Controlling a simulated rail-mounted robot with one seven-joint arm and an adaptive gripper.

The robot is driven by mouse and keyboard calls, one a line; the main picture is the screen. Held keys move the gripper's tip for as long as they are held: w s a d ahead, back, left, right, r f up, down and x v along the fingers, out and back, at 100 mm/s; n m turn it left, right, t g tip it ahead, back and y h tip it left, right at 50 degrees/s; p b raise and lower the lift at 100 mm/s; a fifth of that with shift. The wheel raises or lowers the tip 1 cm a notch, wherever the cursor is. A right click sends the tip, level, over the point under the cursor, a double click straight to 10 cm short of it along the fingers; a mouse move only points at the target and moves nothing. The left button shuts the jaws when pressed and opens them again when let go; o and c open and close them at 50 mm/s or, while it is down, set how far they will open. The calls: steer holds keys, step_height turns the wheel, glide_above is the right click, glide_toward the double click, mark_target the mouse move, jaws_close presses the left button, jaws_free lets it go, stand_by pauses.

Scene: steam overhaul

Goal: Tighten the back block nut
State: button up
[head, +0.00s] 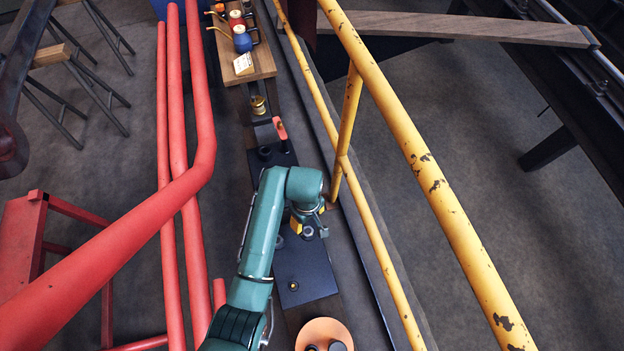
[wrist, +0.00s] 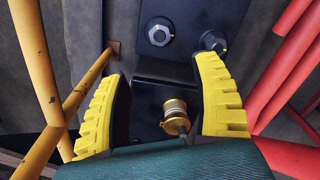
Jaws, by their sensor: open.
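My gripper (head: 306,220) hangs over the bench of dark blocks. In the wrist view, its two yellow ridged fingers (wrist: 163,72) are spread wide with nothing held between them. A dark plate (wrist: 188,12) ahead of the fingers carries a grey hex nut (wrist: 159,34) on its left and a second hex nut (wrist: 213,43) beside the right fingertip. I cannot tell whether that fingertip touches the nut, or which nut is the back block nut. In the head view, my arm and gripper cover part of the blocks; a grey nut (head: 308,232) shows beside the gripper.
A brass fitting (wrist: 175,117) stands between the fingers in the wrist view. Yellow railings (head: 425,165) run along the right and red pipes (head: 180,130) along the left. Coloured oil cans (head: 242,38) stand at the bench's far end. An orange disc (head: 312,326) lies at the near end.

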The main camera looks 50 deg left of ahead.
mark_target(308, 231)
step_height(308, 231, down, 15)
steer(key=b, duration=0.8)
steer(key=shift+b, duration=0.4)
jaws_close()
